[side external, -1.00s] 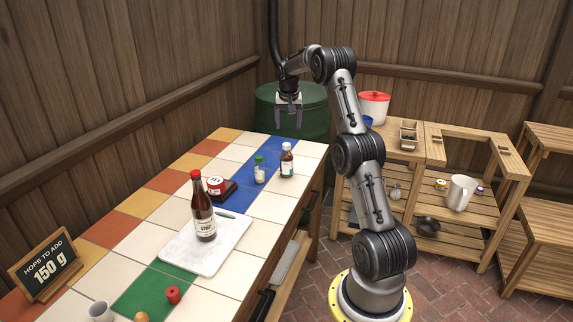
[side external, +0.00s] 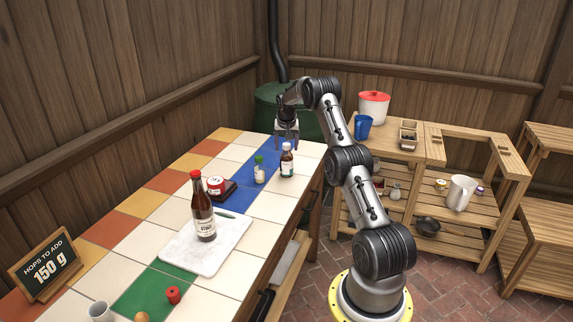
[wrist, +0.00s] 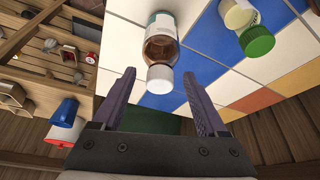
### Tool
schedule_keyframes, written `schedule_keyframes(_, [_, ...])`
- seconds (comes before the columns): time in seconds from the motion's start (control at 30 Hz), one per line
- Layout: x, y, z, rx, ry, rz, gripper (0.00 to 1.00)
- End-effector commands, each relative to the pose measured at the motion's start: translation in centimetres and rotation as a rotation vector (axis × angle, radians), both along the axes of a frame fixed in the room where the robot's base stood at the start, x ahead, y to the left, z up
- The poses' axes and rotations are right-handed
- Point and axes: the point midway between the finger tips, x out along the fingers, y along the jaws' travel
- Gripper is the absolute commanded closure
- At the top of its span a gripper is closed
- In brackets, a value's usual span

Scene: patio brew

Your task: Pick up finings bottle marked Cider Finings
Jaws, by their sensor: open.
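A brown bottle with a white cap (side external: 287,161) stands upright at the far right of the tiled table; its label is not readable. It also shows in the wrist view (wrist: 163,45), its cap in line with the gap between my fingers. A smaller pale bottle with a green cap (side external: 260,171) stands just left of it, and also shows in the wrist view (wrist: 248,25); its wording cannot be read either. My gripper (side external: 286,138) is open and empty, fingers pointing down, close above and behind the brown bottle. I cannot tell whether they touch.
A red-lidded jar on a dark scale (side external: 216,187) and a tall brown bottle (side external: 203,208) on a white board (side external: 190,255) stand nearer the camera. Blue and white tiles around the two small bottles are clear. A wooden bench (side external: 425,150) stands at the right.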

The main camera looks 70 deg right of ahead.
Motion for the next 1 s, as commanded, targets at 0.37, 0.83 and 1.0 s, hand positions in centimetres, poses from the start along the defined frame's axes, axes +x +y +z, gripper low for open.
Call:
schedule_keyframes(0.37, [0.1, -0.34, -0.74, -0.001, 0.0, 0.0, 0.3])
schedule_keyframes(0.83, [0.09, -0.31, -0.74, 0.0, 0.0, 0.0, 1.0])
schedule_keyframes(1.0, [0.08, -0.3, -0.75, 0.0, 0.0, 0.0, 1.0])
